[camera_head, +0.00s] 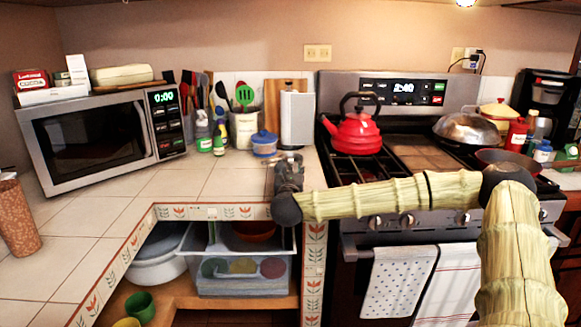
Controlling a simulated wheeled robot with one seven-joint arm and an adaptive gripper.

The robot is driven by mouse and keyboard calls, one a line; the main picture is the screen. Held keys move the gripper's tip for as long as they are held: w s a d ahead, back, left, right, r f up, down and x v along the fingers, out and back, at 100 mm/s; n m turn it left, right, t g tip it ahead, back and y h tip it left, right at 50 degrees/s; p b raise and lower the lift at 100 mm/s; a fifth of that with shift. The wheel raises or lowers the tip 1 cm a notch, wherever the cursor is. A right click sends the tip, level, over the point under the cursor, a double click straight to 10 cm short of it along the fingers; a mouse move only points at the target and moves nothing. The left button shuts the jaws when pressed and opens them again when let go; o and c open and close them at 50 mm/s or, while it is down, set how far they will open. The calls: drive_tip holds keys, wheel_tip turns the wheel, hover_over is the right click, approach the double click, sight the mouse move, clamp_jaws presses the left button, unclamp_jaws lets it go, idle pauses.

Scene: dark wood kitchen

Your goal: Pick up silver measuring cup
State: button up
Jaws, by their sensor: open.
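I cannot make out a silver measuring cup for sure in the head view; it may be hidden or too small to tell. My gripper (289,163) is at the counter's front corner, beyond the end of my pale, ribbed arm. It is open, seen from behind, and I see nothing held in it. The small dark and grey shapes around its fingertips are hard to separate. The gripper hides a small patch of the tiled counter (215,178).
A microwave (95,140) is at left. The stove at right carries a red kettle (357,133). Open shelves below hold a plastic bin (240,283).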

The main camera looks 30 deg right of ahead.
drive_tip(key=shift+x, duration=1.45)
clamp_jaws()
drive_tip(key=shift+r, duration=0.15)
